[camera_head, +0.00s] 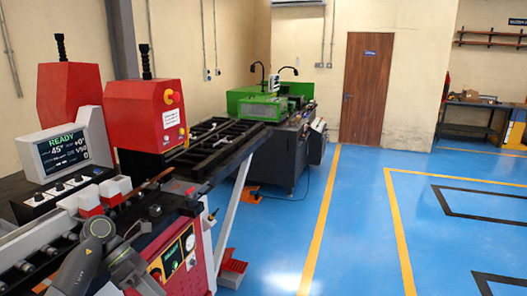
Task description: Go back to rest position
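The busbar bender stands at the left, with red housings (145,112) and a display (63,149) reading READY and 45°. Grey links of my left arm show at the bottom left, in front of the machine's front edge. I cannot make out the fingers of my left gripper in this view. My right arm and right gripper do not show. No loose workpiece can be clearly told apart on the machine.
A green machine (262,104) stands behind. A brown door (366,88) and a workbench (470,113) are at the back. The blue floor (350,220) at right is clear.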

